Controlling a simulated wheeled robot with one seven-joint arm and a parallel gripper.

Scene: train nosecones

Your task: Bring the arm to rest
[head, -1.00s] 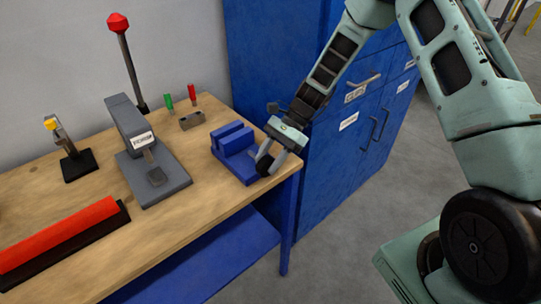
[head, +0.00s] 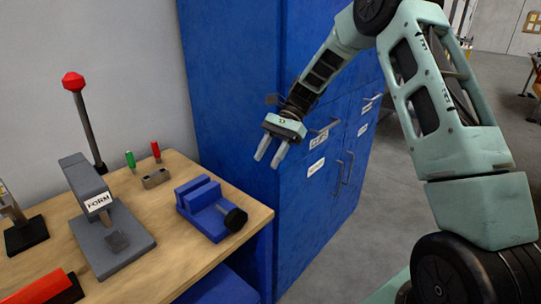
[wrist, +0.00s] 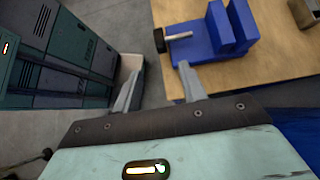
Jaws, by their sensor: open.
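My gripper (head: 271,158) is open and empty in the head view, with its two pale fingers pointing down. It hangs in front of the blue cabinet, above and to the right of the blue vise block, apart from it. In the wrist view my gripper (wrist: 158,84) shows its two fingers spread with nothing between them. My arm bends up and across the right half of the head view.
A blue vise (head: 203,203) with a dark round knob (head: 235,220) stands at the corner of the wooden bench (head: 165,257). A grey FORM press (head: 92,215) stands left of it. The blue cabinet (head: 243,90) stands behind. Grey floor (head: 330,268) is free to the right.

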